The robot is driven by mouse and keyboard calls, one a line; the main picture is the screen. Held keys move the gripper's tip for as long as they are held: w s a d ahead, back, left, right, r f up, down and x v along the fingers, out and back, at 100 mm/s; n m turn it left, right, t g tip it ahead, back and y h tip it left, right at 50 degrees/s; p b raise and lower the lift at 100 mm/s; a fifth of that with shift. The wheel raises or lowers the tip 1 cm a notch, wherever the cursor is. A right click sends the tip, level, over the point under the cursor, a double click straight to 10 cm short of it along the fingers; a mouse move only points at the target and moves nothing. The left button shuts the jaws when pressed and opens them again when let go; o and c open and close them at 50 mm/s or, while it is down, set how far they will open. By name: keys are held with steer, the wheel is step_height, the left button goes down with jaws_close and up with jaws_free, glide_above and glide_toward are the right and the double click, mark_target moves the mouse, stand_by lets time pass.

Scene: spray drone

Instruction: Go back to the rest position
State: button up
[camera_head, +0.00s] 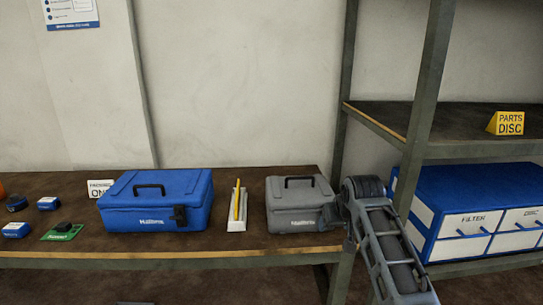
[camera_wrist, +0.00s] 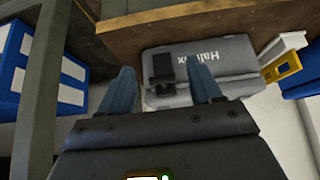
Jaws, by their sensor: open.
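In the head view my arm reaches up from the lower right to the right end of the table, beside the grey case (camera_head: 297,207).
A blue case (camera_head: 155,205) and a narrow holder with a yellow item (camera_head: 240,207) stand left on the brown table (camera_head: 245,247). Small blue items (camera_head: 48,203) lie farther left. A metal shelf post (camera_head: 425,95) and a blue drawer unit (camera_head: 470,185) stand close right of my arm.

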steer(key=s+f+t, duration=0.2)
steer(key=s+f, duration=1.1)
steer(key=s+f+t, duration=0.1)
steer(key=s+f, duration=0.1)
steer(key=s, duration=0.8)
steer(key=s+f+t, duration=0.1)
steer(key=s+f, duration=0.1)
steer(key=s, duration=0.8)
steer(key=s+r+t, duration=0.2)
steer(key=s+r, duration=0.9)
steer(key=s, duration=0.3)
steer(key=s+r+t, duration=0.1)
steer(key=s+r, duration=1)
steer(key=s, duration=0.3)
steer(key=shift+s+t, duration=0.3)
steer(key=shift+t, duration=0.1)
